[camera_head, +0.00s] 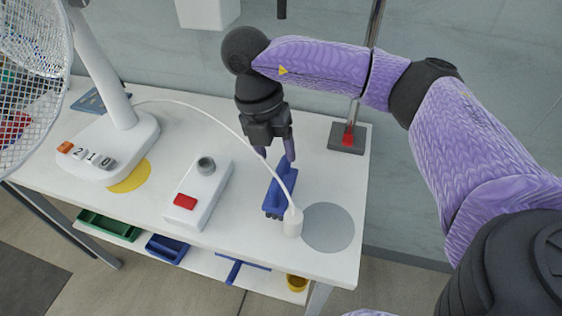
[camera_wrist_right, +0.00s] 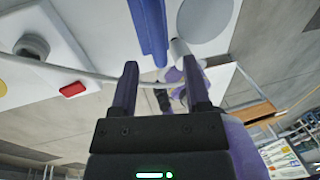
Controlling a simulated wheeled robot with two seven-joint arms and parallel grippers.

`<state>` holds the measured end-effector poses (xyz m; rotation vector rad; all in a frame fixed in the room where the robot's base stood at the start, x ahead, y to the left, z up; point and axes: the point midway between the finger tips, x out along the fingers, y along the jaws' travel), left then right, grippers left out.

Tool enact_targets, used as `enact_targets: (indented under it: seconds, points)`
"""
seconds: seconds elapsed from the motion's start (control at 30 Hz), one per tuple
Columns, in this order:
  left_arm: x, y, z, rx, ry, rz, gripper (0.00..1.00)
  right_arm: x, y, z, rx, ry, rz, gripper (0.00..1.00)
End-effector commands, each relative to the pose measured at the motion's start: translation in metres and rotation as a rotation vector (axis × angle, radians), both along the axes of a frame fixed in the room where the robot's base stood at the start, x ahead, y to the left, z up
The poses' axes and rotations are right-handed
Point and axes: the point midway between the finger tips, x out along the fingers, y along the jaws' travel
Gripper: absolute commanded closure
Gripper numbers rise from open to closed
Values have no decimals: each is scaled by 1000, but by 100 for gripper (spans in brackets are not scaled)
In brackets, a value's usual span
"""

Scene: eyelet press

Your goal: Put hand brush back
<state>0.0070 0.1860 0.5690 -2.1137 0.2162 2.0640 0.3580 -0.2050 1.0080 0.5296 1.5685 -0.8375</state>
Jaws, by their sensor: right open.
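The blue hand brush (camera_head: 280,193) lies on the white table (camera_head: 249,262), right of the white box with the red button. In the right wrist view the blue brush (camera_wrist_right: 150,32) shows beyond the fingertips. My right gripper (camera_head: 275,156) points down at the far end of the brush. It also shows in the right wrist view (camera_wrist_right: 162,82), with its fingers apart and nothing between them. I cannot tell whether a fingertip touches the brush. My left gripper is not in view.
A white cord (camera_head: 222,116) runs across to a white cylinder (camera_head: 292,222) beside the brush. A grey disc (camera_head: 328,228) and yellow disc (camera_head: 129,178) mark the tabletop. The button box (camera_head: 198,193) stands left; a fan (camera_head: 122,128) is farther left. A grey-based pole (camera_head: 346,138) stands behind right.

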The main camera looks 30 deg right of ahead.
Motion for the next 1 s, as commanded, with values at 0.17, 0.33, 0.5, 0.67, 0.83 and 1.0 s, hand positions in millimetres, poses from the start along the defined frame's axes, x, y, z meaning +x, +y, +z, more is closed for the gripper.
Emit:
enact_targets:
  seconds: [0.17, 0.33, 0.5, 0.67, 0.83, 1.0]
  points:
    - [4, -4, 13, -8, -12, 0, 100, 8, 6, 48, 1, -4, -1, 39]
    - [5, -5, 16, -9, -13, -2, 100, 12, 8, 65, 0, -2, -1, 39]
    - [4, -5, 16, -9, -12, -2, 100, 12, 8, 65, 0, -1, -1, 39]
    - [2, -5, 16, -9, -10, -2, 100, 12, 8, 65, 0, -1, -1, 39]
    - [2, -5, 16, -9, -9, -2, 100, 12, 8, 65, 1, -1, 0, 39]
    - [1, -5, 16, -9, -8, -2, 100, 12, 8, 65, 0, 0, -1, 39]
